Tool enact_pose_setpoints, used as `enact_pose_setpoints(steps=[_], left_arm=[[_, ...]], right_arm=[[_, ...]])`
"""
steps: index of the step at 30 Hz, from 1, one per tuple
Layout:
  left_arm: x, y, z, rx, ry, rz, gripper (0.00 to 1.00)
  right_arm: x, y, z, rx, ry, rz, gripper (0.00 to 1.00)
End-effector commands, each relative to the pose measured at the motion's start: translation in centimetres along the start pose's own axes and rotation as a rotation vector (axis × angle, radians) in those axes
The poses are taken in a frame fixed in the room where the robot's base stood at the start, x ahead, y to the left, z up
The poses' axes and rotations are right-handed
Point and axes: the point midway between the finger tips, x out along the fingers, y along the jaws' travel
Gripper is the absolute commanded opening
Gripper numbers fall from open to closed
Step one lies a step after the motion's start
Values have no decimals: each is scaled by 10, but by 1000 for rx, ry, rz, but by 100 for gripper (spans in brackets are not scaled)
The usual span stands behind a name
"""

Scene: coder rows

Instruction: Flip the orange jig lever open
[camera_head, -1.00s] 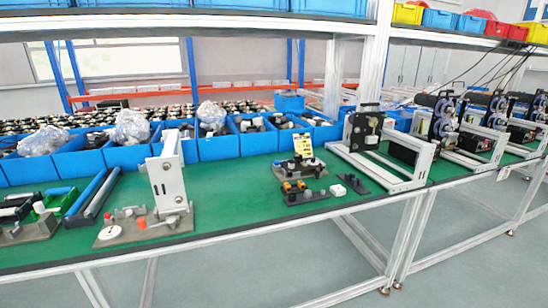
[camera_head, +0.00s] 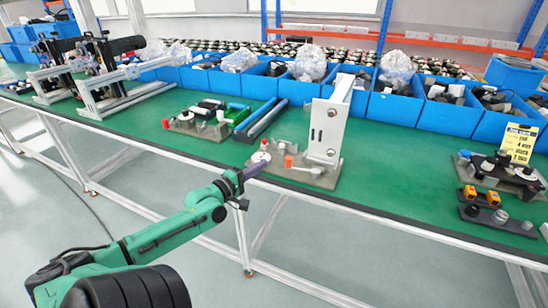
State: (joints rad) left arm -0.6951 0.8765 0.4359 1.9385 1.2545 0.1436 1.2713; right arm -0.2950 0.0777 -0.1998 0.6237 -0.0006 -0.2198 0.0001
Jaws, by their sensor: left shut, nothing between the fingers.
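The jig (camera_head: 312,176) is a grey-brown plate on the green bench top with a tall pale upright plate (camera_head: 331,118) at its right. A small orange lever (camera_head: 288,161) stands up from the plate left of that upright. My left gripper (camera_head: 262,166), on a green arm from the lower left, is shut and empty. In the picture its tips are at the jig's front left edge, left of the lever; I cannot tell whether they touch it. My right gripper is out of view.
Blue bins (camera_head: 420,111) line the back of the bench. A base with two orange blocks (camera_head: 493,198) is at the right. Green bench top (camera_head: 400,185) right of the jig is bare.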

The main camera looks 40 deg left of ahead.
Motion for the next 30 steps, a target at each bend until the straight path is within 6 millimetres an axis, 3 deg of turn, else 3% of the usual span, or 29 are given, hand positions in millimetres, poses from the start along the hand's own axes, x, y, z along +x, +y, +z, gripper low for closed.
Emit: enact_pose_setpoints(steps=[9, 20, 24, 30], left_arm=[[44, 2, -1, 0, 3, 3, 0], [97, -1, -1, 4, 3, 0, 0], [87, 5, 14, -1, 1, -8, 0], [74, 2, 29, 3, 1, -5, 0]], right_arm=[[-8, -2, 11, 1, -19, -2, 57], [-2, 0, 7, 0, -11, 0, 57], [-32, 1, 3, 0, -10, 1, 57], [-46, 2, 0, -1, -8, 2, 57]])
